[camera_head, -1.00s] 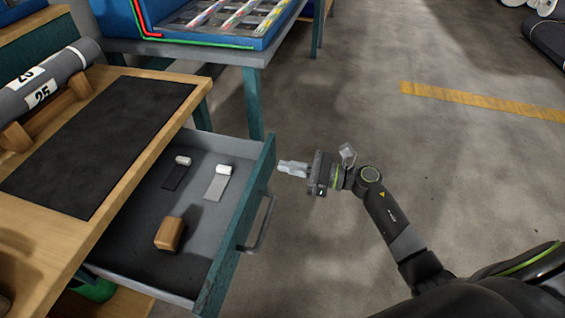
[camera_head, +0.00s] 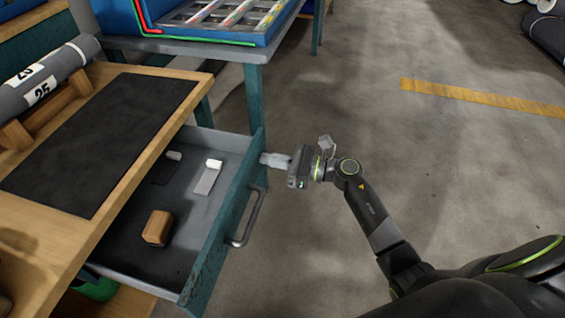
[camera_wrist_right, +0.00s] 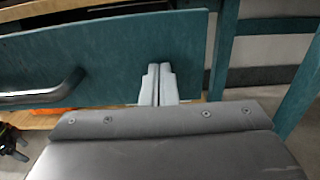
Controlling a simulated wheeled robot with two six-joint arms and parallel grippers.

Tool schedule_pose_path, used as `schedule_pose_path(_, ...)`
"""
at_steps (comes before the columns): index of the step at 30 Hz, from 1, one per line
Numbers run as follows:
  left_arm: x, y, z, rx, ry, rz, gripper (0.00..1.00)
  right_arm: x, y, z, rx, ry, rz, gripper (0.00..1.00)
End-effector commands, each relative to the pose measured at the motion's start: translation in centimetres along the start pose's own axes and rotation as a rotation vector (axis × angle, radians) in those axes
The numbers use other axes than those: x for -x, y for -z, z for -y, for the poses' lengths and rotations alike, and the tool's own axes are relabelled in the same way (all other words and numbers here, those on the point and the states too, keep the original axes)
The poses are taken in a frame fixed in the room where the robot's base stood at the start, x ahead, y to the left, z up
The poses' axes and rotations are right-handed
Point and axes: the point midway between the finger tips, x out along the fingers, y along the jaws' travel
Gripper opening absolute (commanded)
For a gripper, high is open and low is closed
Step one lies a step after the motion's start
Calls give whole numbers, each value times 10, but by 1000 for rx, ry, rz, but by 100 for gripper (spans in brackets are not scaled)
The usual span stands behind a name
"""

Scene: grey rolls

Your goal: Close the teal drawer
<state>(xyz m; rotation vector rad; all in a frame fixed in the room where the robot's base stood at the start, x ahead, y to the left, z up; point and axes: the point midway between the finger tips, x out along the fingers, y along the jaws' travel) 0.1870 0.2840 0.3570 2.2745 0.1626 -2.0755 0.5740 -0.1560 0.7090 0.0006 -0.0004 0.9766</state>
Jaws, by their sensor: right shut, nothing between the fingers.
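The teal drawer (camera_head: 222,226) stands pulled out from under the wooden workbench, with its bar handle (camera_head: 246,217) on the front. Inside lie a brown block (camera_head: 157,228) and two small flat tools with white ends (camera_head: 207,178). My right gripper (camera_head: 264,159) is shut and empty, its fingertips at the far end of the drawer front, beyond the handle. In the right wrist view the shut fingers (camera_wrist_right: 159,84) lie over the teal front (camera_wrist_right: 115,55), right of the handle (camera_wrist_right: 45,95); they look to be touching it. My left gripper is not in view.
A black mat (camera_head: 100,140) and a grey roll (camera_head: 45,76) on a wooden cradle lie on the workbench (camera_head: 120,199). A second table with a blue tray (camera_head: 190,40) stands behind.

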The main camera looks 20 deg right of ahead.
Motion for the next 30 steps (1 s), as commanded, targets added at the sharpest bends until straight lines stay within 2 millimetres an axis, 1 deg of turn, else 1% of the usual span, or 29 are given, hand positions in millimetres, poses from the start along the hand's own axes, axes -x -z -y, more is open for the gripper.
schedule_pose_path(1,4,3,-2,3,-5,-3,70,-10,1,0,0,-1,6,0)
schedule_pose_path(5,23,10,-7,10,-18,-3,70,-36,2,0,0,-1,6,0)
schedule_pose_path(8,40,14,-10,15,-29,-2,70,-59,2,0,0,-2,5,0)
schedule_pose_path(12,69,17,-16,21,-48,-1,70,-93,2,-1,0,-3,5,0)
schedule_pose_path(17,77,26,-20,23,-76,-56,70,-130,3,-1,0,-3,4,0)
schedule_pose_path(21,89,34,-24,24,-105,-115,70,-162,3,-1,1,-3,3,0)
schedule_pose_path(24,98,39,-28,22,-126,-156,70,-182,4,-1,0,-3,2,0)
schedule_pose_path(27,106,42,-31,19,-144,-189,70,-198,3,-1,0,-3,2,0)
schedule_pose_path(30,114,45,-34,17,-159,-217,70,-210,2,0,1,-1,1,0)
